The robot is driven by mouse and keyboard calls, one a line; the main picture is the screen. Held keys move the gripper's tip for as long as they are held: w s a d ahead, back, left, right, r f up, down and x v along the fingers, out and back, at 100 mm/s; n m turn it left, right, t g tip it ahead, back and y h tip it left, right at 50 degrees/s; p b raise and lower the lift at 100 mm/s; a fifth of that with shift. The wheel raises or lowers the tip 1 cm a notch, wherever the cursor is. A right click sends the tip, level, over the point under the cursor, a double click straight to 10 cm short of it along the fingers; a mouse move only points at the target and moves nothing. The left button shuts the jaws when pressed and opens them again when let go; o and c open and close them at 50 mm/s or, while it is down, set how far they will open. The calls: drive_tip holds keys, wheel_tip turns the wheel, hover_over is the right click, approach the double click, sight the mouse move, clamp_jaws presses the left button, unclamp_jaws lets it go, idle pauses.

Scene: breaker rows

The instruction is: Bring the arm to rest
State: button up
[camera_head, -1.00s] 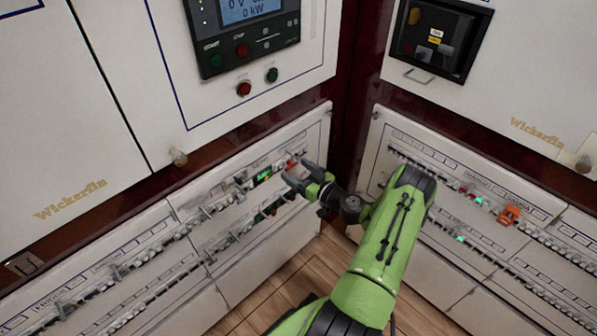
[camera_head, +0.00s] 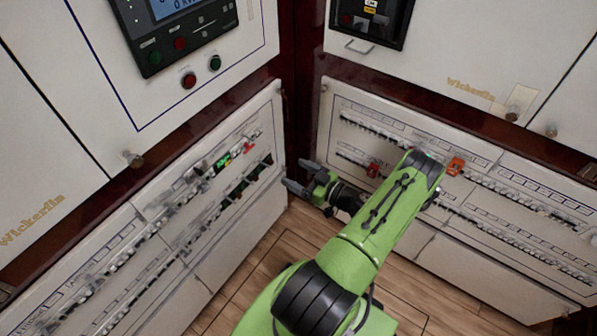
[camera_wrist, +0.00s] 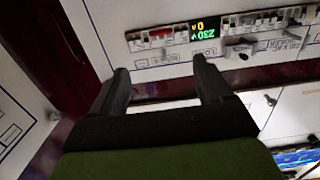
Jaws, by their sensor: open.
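My green arm reaches forward from the bottom of the head view. My gripper (camera_head: 297,176) is open and empty, held in the air before the corner where the two breaker cabinets meet. In the wrist view its two dark fingers (camera_wrist: 157,85) stand apart with nothing between them. The left breaker panel (camera_head: 262,113) lies to the left of the fingertips, with a gap that looks clear. The wrist view shows a green-lit display (camera_wrist: 204,30) and a red breaker switch (camera_wrist: 160,33) on a panel beyond the fingers.
The right breaker panel (camera_head: 335,112) carries red-orange devices (camera_head: 455,166) close to my arm. A control unit (camera_head: 180,35) with red and green buttons is at upper left. The wooden floor (camera_head: 420,285) is open below.

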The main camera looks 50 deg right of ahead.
idle(0.6)
drive_tip(key=w+a+r+n+g+y, duration=0.4)
drive_tip(key=w+a+r+g+y, duration=0.25)
drive_tip(key=a, duration=0.35)
drive_tip(key=a+r+n+g+h, duration=0.1)
drive_tip(key=a+r+g+h, duration=0.1)
drive_tip(key=a+r+g, duration=0.75)
drive_tip(key=s+a+r+m+t+h+p, duration=0.1)
drive_tip(key=s+a+r+m+t+h, duration=0.15)
drive_tip(key=s+a+r, duration=0.45)
drive_tip(key=s+a+r+m+t+h, duration=0.2)
drive_tip(key=s+a+r+m, duration=0.15)
drive_tip(key=s+r, duration=0.4)
wheel_tip(320, 180, up, 11)
drive_tip(key=s+p, duration=0.1)
drive_tip(key=p, duration=1.2)
drive_tip(key=shift+a+n, duration=0.3)
drive_tip(key=shift+a, duration=0.05)
